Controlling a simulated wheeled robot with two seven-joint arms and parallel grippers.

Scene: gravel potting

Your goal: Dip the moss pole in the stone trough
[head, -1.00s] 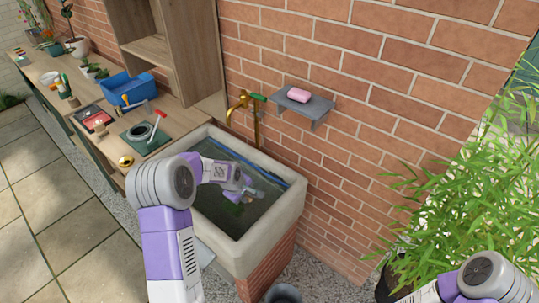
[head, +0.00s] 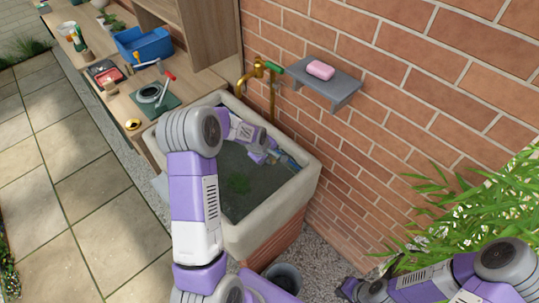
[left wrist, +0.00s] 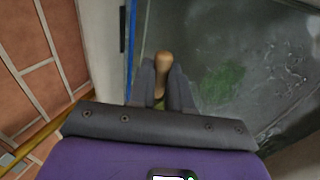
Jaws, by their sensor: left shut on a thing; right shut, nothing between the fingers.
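The stone trough (head: 308,183) stands against the brick wall with dark water in it. My left gripper (head: 280,156) is inside the trough, near its back right wall. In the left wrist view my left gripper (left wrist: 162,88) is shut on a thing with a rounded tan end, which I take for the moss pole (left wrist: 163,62). A little green shows between the fingers; the rest of it is hidden. How deep it sits in the water I cannot tell. My right gripper (head: 350,289) is shut and empty, low at the right, outside the trough.
A green patch (head: 239,184) shows in the water. A blue strip (left wrist: 132,35) runs along the trough wall. A brass tap (head: 262,68) and a shelf with pink soap (head: 320,70) are on the wall. A grey bucket (head: 284,277) stands below. Bamboo (head: 480,205) grows at right.

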